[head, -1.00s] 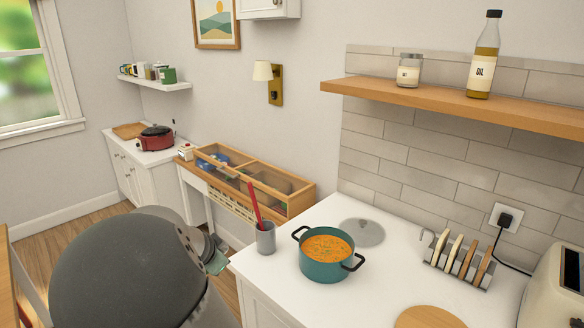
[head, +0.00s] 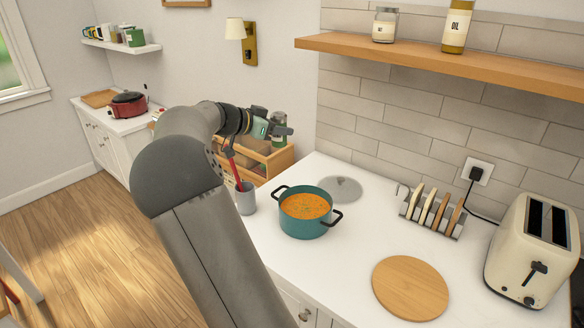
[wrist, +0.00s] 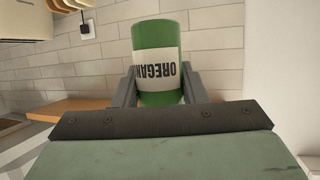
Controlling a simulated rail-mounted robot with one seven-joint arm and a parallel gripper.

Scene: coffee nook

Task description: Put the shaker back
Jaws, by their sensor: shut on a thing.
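The shaker, a green jar with a white label reading "OREGAN", is between my gripper's fingers in the wrist view (wrist: 157,88). Its lettering appears upside down there. My gripper (head: 281,131) is shut on the shaker (head: 279,117) in the head view, held in the air above the back left of the white counter, left of the wooden wall shelf (head: 450,62). The fingers partly hide the shaker in the head view.
A teal pot of orange soup (head: 305,211) and a grey cup with a red utensil (head: 246,199) stand below my gripper. A toast rack (head: 432,216), a round board (head: 410,288) and a toaster (head: 530,251) are to the right. The shelf's left end is bare.

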